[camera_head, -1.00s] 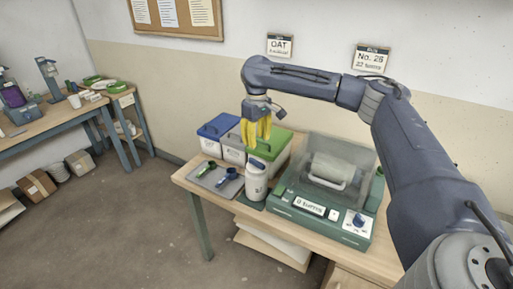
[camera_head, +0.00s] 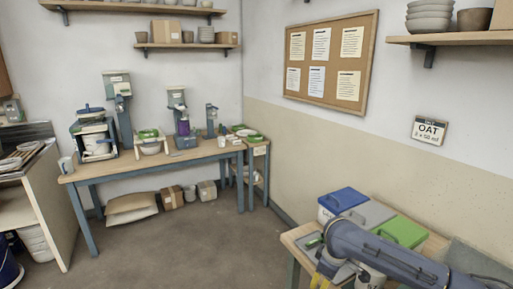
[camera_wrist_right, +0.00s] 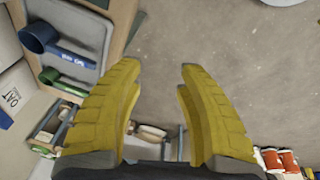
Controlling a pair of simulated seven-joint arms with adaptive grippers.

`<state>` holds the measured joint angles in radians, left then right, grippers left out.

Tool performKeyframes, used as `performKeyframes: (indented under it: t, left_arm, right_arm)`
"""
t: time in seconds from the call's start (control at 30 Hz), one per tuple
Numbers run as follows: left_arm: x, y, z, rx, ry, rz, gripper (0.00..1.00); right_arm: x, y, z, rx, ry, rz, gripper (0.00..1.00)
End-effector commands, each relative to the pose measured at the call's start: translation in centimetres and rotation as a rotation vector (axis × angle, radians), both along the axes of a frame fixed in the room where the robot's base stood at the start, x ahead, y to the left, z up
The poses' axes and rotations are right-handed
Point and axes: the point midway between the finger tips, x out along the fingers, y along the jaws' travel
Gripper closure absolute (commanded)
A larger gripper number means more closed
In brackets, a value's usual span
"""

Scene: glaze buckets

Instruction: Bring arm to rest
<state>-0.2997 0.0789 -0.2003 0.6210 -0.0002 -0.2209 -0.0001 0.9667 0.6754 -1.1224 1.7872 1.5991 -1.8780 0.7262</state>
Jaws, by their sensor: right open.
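My right arm comes in at the bottom right of the head view, with its yellow-fingered right gripper (camera_head: 322,281) near the front left corner of the bin table, partly cut off by the lower edge. In the right wrist view the right gripper (camera_wrist_right: 160,68) has its two yellow fingers spread wide, with nothing between them but a view of the floor. A blue scoop (camera_wrist_right: 38,38) and a green scoop (camera_wrist_right: 60,82) lie on a grey tray to the left of the fingers. My left gripper is in no frame.
Blue (camera_head: 342,199), grey (camera_head: 369,213) and green (camera_head: 403,231) lidded bins stand on the table behind my right arm. A long workbench (camera_head: 160,160) with dispensers stands at the back left. The floor (camera_head: 180,250) between is clear.

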Motion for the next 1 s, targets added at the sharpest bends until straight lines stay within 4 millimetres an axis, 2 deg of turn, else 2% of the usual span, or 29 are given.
performKeyframes:
  t: [0.03,0.2,0.4,0.5,0.63,0.77,0.87,1.0]
  left_arm:
    - [0.0,0.0,0.0,0.000,0.000,0.000,0.70]
    - [0.0,0.0,0.0,0.000,-0.001,0.000,0.70]
    - [0.0,0.0,0.0,0.000,-0.001,0.001,0.70]
    - [0.0,0.0,0.0,0.000,-0.001,0.001,0.70]
    - [0.0,0.0,0.0,0.000,0.000,0.001,0.70]
    - [-0.1,0.0,0.0,0.000,0.000,0.001,0.70]
    - [-0.1,0.1,0.0,0.000,0.001,0.001,0.70]
    - [-0.1,0.1,0.0,0.000,0.001,0.001,0.70]
  right_arm:
    - [-1.0,1.6,-1.4,0.019,-0.013,0.034,0.63]
    - [-3.3,5.7,-4.1,0.072,-0.089,0.115,0.63]
    - [-6.1,9.1,-6.3,0.130,-0.188,0.161,0.63]
    - [-7.6,10.2,-7.0,0.153,-0.239,0.164,0.63]
    - [-9.4,10.8,-7.7,0.172,-0.303,0.149,0.63]
    - [-11.3,10.5,-8.3,0.172,-0.363,0.114,0.63]
    - [-12.9,9.5,-8.7,0.160,-0.404,0.077,0.63]
    - [-15.4,7.3,-9.2,0.117,-0.453,0.013,0.63]
